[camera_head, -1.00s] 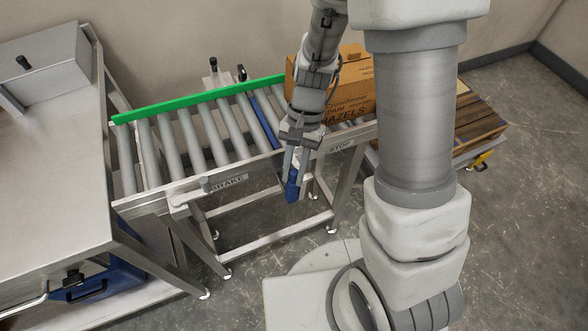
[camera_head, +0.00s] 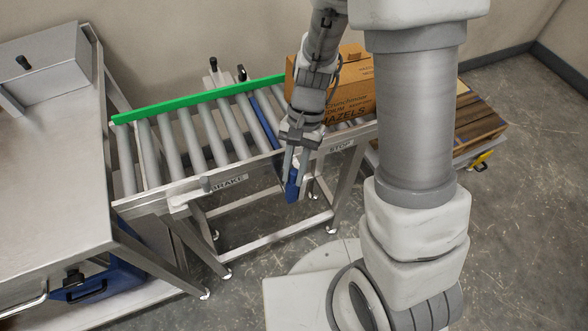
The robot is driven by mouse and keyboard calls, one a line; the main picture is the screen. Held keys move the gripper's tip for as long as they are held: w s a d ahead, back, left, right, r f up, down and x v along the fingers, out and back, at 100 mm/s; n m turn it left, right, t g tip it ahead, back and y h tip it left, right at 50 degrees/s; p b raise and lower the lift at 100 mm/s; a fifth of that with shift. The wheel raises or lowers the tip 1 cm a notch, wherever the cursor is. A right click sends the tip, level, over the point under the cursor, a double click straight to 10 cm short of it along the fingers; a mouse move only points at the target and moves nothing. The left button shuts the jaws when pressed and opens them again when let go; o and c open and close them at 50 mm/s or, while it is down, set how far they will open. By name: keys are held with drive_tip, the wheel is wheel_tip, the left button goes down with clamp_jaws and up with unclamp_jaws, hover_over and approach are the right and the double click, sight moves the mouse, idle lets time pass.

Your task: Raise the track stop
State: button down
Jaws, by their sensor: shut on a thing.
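The roller track (camera_head: 158,186) runs from the left table to a cardboard box, with a green rail (camera_head: 210,99) along its far side. A blue bar (camera_head: 262,121) lies across the track among the grey rollers, left of my gripper. A label reading STOP (camera_head: 341,146) is on the near frame, and one reading BRAKE (camera_head: 229,183) is further left. My gripper (camera_head: 293,181) points down in front of the near frame, shut on a blue handle (camera_head: 292,189).
The cardboard box (camera_head: 351,94) stands on the track's right end, partly behind my arm. Wooden slats (camera_head: 478,125) lie beyond it at the right. A metal table (camera_head: 50,170) stands at the left, with a blue case (camera_head: 105,281) below.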

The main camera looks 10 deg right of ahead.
drive_tip(key=shift+r, duration=0.1)
drive_tip(key=r+p, duration=0.3)
drive_tip(key=r, duration=0.1)
drive_tip(key=shift+d+r+p, duration=0.15)
drive_tip(key=shift+d+p, duration=0.05)
drive_tip(key=shift+p, duration=0.2)
drive_tip(key=shift+w, duration=0.1)
drive_tip(key=c, duration=0.7)
unclamp_jaws()
drive_tip(key=shift+c, duration=0.2)
drive_tip(key=p+v, duration=0.3)
drive_tip(key=v, duration=1.4)
drive_tip(key=shift+d+r, duration=0.15)
